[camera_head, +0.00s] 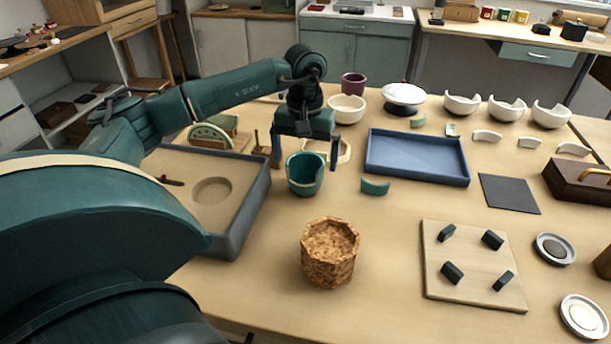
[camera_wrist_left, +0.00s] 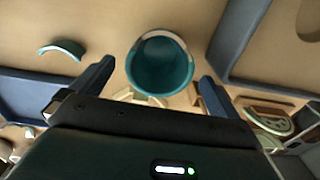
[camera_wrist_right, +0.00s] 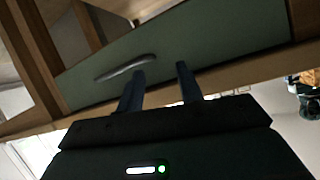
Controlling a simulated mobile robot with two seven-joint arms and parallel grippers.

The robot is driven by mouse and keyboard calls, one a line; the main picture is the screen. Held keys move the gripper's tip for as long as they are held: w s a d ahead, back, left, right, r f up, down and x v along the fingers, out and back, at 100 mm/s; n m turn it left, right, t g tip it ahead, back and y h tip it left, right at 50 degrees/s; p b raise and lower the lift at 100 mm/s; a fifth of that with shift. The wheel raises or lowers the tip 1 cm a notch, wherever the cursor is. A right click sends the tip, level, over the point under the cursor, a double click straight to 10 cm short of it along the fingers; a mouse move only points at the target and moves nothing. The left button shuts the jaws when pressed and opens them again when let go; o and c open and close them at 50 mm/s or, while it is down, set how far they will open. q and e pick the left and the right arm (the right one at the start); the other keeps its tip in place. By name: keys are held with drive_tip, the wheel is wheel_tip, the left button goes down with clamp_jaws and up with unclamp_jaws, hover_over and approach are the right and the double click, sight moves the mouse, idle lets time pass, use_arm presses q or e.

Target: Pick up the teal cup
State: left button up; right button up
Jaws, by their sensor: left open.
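The teal cup (camera_head: 304,175) stands on the wooden table, just right of the grey sand tray. A piece of its rim is broken out. My left gripper (camera_head: 305,158) is open above and behind the cup, its fingers pointing down. In the left wrist view the cup (camera_wrist_left: 160,66) sits ahead of the gap between the open fingers (camera_wrist_left: 155,88), apart from both. A curved teal shard (camera_head: 375,187) lies to the cup's right; it also shows in the left wrist view (camera_wrist_left: 62,48). My right gripper (camera_wrist_right: 158,88) appears only in its own wrist view, with its fingers apart and nothing between them.
The grey sand tray (camera_head: 262,195) is close left of the cup and a blue tray (camera_head: 417,178) is to its right. A cork block (camera_head: 330,252) stands in front. A cream bowl (camera_head: 347,108) and purple cup (camera_head: 353,84) stand behind. Table between cork and pegged board (camera_head: 470,297) is clear.

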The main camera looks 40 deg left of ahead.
sight(305, 175)
use_arm(q)
drive_tip(key=shift+s+f, duration=0.1)
drive_tip(key=shift+f, duration=1.35)
drive_tip(key=shift+c, duration=0.3)
drive_tip(key=c, duration=1)
